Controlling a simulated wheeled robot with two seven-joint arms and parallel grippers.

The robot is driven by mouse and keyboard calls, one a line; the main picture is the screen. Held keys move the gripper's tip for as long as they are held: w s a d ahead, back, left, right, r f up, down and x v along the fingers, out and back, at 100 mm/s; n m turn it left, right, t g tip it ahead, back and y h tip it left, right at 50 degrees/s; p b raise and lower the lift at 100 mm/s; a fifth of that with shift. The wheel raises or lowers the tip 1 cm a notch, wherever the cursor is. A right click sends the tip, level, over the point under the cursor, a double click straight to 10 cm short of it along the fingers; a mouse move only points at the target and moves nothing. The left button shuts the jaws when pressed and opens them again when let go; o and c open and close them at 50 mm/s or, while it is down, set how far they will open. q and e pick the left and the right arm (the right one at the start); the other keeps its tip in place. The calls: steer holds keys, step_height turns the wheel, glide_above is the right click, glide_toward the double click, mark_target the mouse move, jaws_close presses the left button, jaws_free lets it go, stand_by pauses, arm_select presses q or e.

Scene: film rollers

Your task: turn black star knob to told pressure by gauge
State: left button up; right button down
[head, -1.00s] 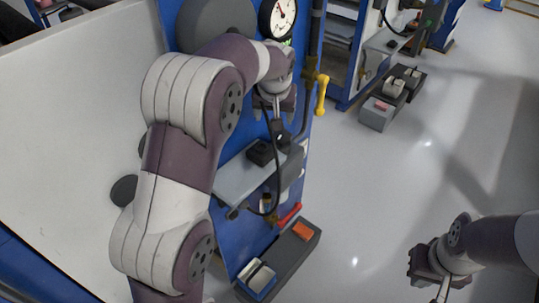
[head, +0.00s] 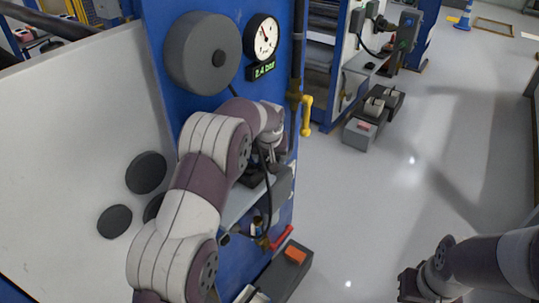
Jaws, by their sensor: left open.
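The round white gauge (head: 262,38) with a black rim is on the blue panel (head: 160,45), its needle pointing to the upper left. A small green digital readout (head: 264,70) sits below it and seems to show about 2.4 bar. My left gripper (head: 268,160) is open, low in front of the panel near the small shelf. Its fingers are partly hidden by my own wrist and dark parts. I cannot make out the black star knob; my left arm covers much of the panel there. My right gripper (head: 410,285) hangs over the floor at lower right, its fingertips unclear.
A large grey disc (head: 203,53) with a dark hub is left of the gauge. A yellow handle (head: 307,115) and red handle (head: 282,238) stick out at the panel's edge. A dark box with an orange block (head: 295,255) stands below.

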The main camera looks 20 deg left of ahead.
arm_select(q)
steer(key=shift+c, duration=0.3)
steer(key=c, duration=0.7)
steer(key=shift+r+m+p, duration=0.25)
steer(key=shift+m+p, duration=0.15)
steer(key=shift+p, duration=0.1)
steer(key=shift+a+m+h+p, duration=0.15)
steer(key=shift+m+h+p, duration=0.15)
steer(key=shift+m, duration=0.1)
steer(key=shift+f+m+h, duration=0.2)
steer(key=shift+m+h, duration=0.1)
steer(key=shift+m, duration=0.4)
steer(key=o, duration=0.8)
steer(key=shift+c, duration=0.2)
